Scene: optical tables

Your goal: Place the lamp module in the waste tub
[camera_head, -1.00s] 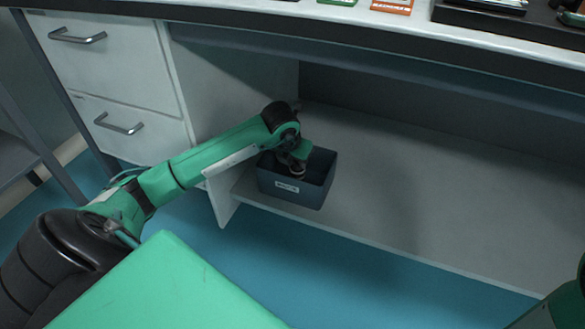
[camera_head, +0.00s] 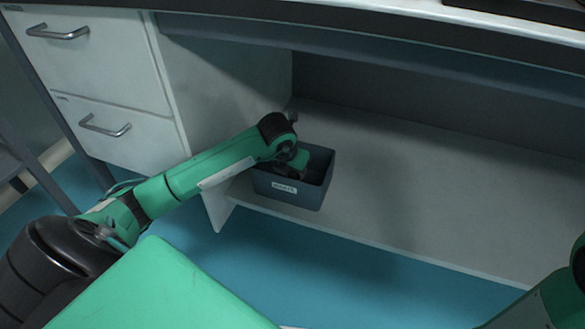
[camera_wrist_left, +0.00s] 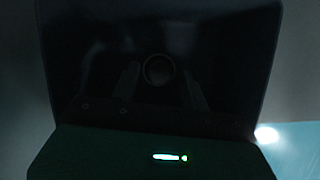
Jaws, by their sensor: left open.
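The waste tub (camera_head: 312,197) is a dark blue-grey open box with a white label. It stands on the low shelf under the bench. My left gripper (camera_head: 291,165) reaches down into it, and its fingertips are hidden behind the tub's front wall. In the left wrist view the tub's dark inside fills most of the picture. A dark round piece with a ring, seemingly the lamp module (camera_wrist_left: 159,70), lies there between the two spread fingers, with gaps at both sides. My right gripper is out of view; only part of my right arm shows.
The low shelf (camera_head: 400,190) is bare to the right of the tub. A white drawer cabinet (camera_head: 110,85) stands to the left, its side panel close to my left arm. The bench top (camera_head: 400,20) overhangs the shelf. Blue floor lies in front.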

